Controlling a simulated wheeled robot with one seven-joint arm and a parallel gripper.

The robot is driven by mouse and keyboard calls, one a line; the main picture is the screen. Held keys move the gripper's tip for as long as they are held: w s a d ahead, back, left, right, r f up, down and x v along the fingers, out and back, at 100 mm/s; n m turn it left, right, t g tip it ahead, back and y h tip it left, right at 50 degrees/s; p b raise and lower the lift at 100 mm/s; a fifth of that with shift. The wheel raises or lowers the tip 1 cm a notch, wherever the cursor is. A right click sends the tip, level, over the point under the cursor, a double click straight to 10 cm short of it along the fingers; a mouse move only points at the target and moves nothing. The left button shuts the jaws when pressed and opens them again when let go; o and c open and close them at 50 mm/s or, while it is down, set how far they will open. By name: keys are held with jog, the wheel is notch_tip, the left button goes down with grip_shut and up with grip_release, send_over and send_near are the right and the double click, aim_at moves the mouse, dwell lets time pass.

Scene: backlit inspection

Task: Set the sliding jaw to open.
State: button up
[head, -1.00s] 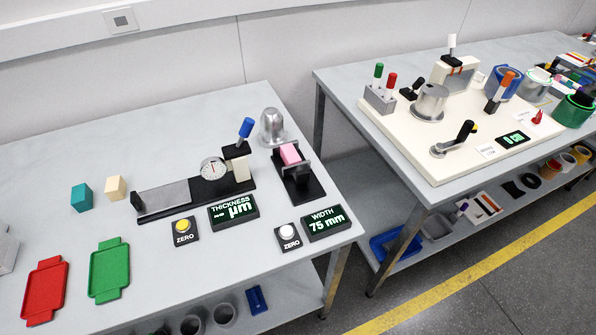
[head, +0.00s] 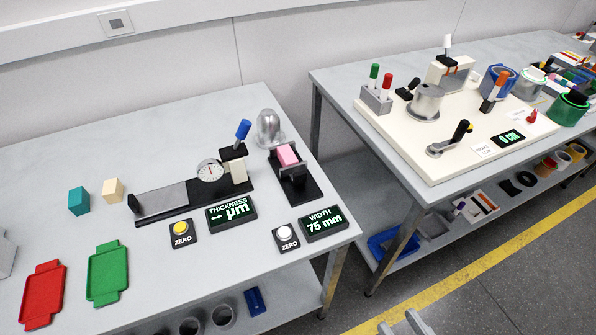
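The width gauge (head: 312,190) is a black base with upright jaws on the left table. A pink block (head: 288,155) sits at the jaws, and I cannot tell whether both jaws touch it. The sliding jaw (head: 294,171) appears to be the dark upright on the near side of the block. The width display (head: 323,222) reads 75 mm. My gripper (head: 399,322) shows only as two pale grey fingertips at the bottom edge. They are apart with nothing visible between them, over the floor and far from the gauge.
A gap separates this table from the right table (head: 435,193).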

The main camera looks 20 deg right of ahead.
jog(key=w+d+r+n+g+y+p, duration=0.25)
jog(key=w+n, duration=0.25)
jog(key=w, duration=2.1)
jog(key=w+d+r+n+g+y+p, duration=0.15)
jog(key=w+n+g, duration=0.25)
jog(key=w, duration=2.3)
jog(key=n+g+y, duration=0.1)
jog(key=n+g, duration=0.8)
jog(key=g, duration=0.1)
send_near(300, 173)
notch_tip(300, 173, down, 2)
jog(key=shift+a+x, duration=0.15)
jog(key=shift+x, duration=1.95)
jog(key=shift+a+x, duration=0.15)
jog(key=shift+x, duration=1.9)
jog(key=shift+r, duration=0.15)
grip_shut()
